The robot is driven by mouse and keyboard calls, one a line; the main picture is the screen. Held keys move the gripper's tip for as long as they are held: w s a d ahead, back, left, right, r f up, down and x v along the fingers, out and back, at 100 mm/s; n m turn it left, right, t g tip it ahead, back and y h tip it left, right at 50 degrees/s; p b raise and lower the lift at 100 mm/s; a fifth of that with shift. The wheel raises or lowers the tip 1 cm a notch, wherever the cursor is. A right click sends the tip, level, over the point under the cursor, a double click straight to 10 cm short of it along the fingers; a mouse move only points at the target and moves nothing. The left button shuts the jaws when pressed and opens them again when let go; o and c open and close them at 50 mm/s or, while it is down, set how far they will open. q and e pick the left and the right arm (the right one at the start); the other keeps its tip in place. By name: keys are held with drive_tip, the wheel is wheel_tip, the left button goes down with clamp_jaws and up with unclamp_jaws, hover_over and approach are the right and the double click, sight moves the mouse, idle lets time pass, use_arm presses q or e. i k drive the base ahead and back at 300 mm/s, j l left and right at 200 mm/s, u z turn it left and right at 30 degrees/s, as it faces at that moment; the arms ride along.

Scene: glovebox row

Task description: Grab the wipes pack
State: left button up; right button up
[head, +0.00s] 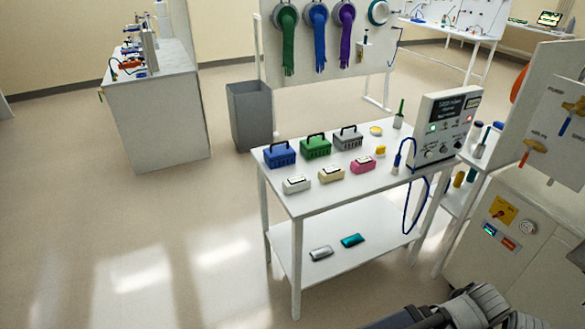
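No label marks one thing as the wipes pack, and I cannot tell which one it is. Two small pillow-shaped packs lie on the lower shelf of the white table: a silver-grey pack (321,253) and a teal pack (352,240) to its right. On the table top (300,203), a white pack (297,184), a cream pack (331,174) and a pink pack (362,165) stand in a row along the front. Part of my dark grey arm shows at the bottom right. No gripper fingers are in view, and nothing held is visible.
Blue (279,154), green (315,146) and grey (348,137) handled cases stand behind the row. A control box (447,125) with a looping blue cable stands at the table's right end. A grey bin (250,115) stands behind the table. The floor to the left is clear.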

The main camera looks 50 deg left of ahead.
sight(361, 165)
drive_tip(key=i+u, duration=0.1)
drive_tip(key=u, duration=0.35)
drive_tip(key=i+u, duration=0.1)
drive_tip(key=u, duration=0.3)
drive_tip(key=l+u, duration=0.1)
drive_tip(key=u, duration=0.35)
drive_tip(key=i+l+u, duration=0.1)
drive_tip(key=u, duration=0.35)
drive_tip(key=i+l+u, duration=0.25)
drive_tip(key=l+u, duration=0.25)
drive_tip(key=l, duration=0.15)
drive_tip(key=l+u, duration=0.2)
drive_tip(key=l, duration=0.2)
drive_tip(key=i+l, duration=0.15)
drive_tip(key=l, duration=0.15)
drive_tip(key=i+l, duration=0.15)
drive_tip(key=l, duration=0.15)
drive_tip(key=i+l, duration=0.15)
drive_tip(key=l, duration=0.15)
drive_tip(key=i+l, duration=0.1)
drive_tip(key=i+u, duration=0.05)
drive_tip(key=i, duration=0.05)
